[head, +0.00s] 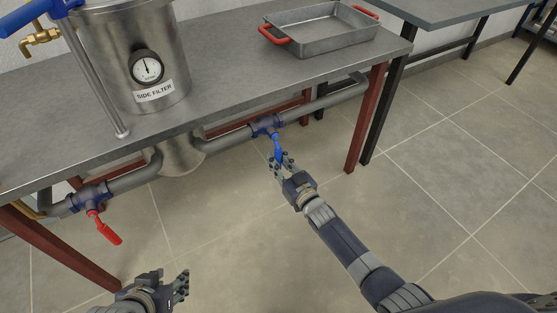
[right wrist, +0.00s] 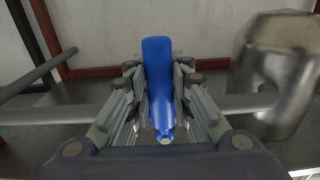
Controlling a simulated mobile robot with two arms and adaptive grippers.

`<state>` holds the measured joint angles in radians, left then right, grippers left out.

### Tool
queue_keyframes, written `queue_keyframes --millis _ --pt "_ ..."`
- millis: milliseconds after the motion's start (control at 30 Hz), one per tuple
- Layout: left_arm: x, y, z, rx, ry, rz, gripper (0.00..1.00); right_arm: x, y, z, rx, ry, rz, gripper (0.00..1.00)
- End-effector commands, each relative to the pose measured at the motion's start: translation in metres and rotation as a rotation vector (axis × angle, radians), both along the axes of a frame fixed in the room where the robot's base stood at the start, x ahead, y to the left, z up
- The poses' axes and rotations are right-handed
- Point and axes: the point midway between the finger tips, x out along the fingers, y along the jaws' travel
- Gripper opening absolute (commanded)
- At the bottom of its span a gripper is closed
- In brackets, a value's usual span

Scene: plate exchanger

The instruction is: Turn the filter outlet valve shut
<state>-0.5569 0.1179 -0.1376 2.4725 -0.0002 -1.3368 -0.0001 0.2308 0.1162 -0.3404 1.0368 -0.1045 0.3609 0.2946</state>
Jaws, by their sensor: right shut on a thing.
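A blue-handled valve (head: 265,126) sits on the pipe under the table edge, right of the filter. Its blue lever (head: 277,145) hangs down, slightly tilted. My right gripper (head: 283,160) is shut on this lever; in the right wrist view the lever (right wrist: 157,62) stands between the fingers, its far end above them. A second valve (head: 88,196) on the left has a red lever (head: 105,230) pointing down and right, with no gripper on it. No label tells which valve is the outlet. My left gripper (head: 183,284) is open and empty, low over the floor.
The side filter (head: 150,50) with its gauge (head: 147,67) passes through the steel table (head: 230,85). A tray with red handles (head: 320,28) stands on top. Red table legs (head: 366,120) flank the pipe (head: 228,140). The floor in front is clear.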

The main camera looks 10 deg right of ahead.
Motion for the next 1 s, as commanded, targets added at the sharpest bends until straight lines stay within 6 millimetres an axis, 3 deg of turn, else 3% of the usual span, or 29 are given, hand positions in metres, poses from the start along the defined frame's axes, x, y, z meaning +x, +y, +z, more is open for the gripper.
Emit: queue_keyframes --millis 133,167,233,267,667,833,1000 --pt "0.0 0.0 0.0 0.0 -0.001 0.0 0.4 -0.002 0.002 -0.002 0.011 0.008 0.001 0.0" --pt "0.0 0.0 0.0 0.0 -0.001 0.0 0.4 -0.002 0.002 -0.002 0.011 0.008 0.001 0.22" --pt "0.0 0.0 0.0 0.0 -0.001 0.0 0.4 -0.002 0.002 -0.002 0.009 0.007 0.001 0.38" --pt "0.0 0.0 0.0 0.0 -0.001 0.0 0.4 -0.002 0.002 -0.002 0.008 0.006 0.001 0.41" --pt "-0.001 0.0 -0.001 0.001 0.003 0.0 0.4 -0.004 -0.001 -0.001 0.003 0.002 0.001 0.41" --pt "-0.001 0.0 -0.001 0.0 0.002 0.0 0.4 -0.024 -0.008 -0.002 0.003 0.004 0.001 0.41" --pt "0.0 0.0 0.0 0.0 0.001 0.0 0.4 -0.058 -0.02 -0.002 0.003 0.005 0.001 0.41"
